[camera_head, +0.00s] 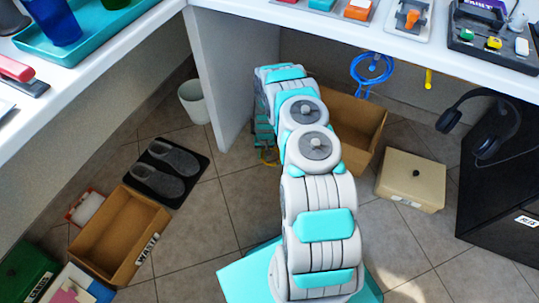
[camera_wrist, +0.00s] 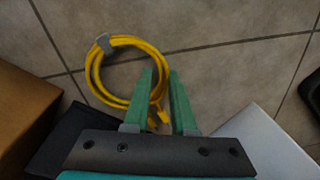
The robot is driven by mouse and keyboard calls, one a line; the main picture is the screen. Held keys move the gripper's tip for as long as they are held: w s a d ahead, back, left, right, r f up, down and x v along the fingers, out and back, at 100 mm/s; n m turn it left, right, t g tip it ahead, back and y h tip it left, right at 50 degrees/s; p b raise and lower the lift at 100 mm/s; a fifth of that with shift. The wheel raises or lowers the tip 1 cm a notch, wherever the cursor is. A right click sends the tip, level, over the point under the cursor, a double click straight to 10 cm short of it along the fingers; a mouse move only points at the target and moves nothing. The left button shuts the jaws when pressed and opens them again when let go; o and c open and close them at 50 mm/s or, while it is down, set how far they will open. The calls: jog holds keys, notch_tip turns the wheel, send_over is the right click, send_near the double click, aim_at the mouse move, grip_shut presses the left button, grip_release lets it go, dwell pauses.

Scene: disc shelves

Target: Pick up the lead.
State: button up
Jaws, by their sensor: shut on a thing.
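The lead (camera_wrist: 97,82) is a yellow cable in a round coil, tied with a grey band at its upper left. It shows in the wrist view against the floor tiles. My gripper (camera_wrist: 161,76) has its two green fingers at the coil's right side and is shut on the lead there, with a small gap between the fingers. The plug ends hang by the fingers. In the head view my gripper (camera_head: 264,135) is low beside the white desk panel, mostly hidden by my arm. A little yellow of the lead (camera_head: 269,156) shows below it.
The white panel (camera_head: 222,85) is close on the left.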

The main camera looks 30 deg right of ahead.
grip_shut()
jog(key=shift+r, duration=0.2)
